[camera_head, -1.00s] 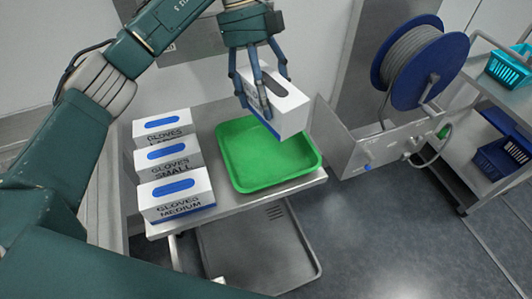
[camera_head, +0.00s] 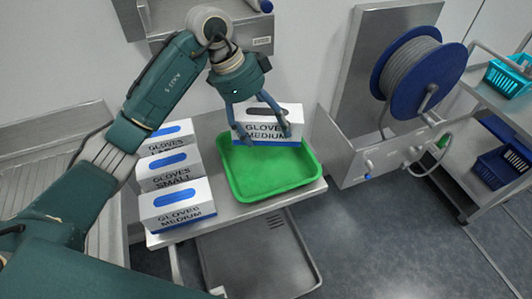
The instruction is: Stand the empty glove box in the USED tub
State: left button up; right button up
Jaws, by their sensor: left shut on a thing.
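My left gripper (camera_head: 258,121) is shut on a white glove box (camera_head: 268,115) lettered "GLOVES MEDIUM", with a dark opening in its top and a blue band at its base. The box is upright, at the back part of a green tub (camera_head: 306,186). I cannot tell whether its base touches the tub floor. No USED lettering shows on the tub. My right gripper is not in view.
Three glove boxes with blue tops stand left of the tub: large (camera_head: 171,134), small (camera_head: 169,168) and medium (camera_head: 177,203). A steel panel with a blue hose reel (camera_head: 416,66) stands to the right. The tub's front half is empty.

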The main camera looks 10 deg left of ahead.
aim_at(247, 126)
pick_arm(q)
notch_tip(247, 126, down, 12)
jog(key=shift+r+p, duration=0.25)
jog(key=shift+p, duration=0.6)
jog(key=o, duration=1)
jog(key=shift+o, duration=0.2)
jog(key=shift+r, duration=0.1)
jog(key=b+v, duration=0.2)
jog(key=v, duration=1)
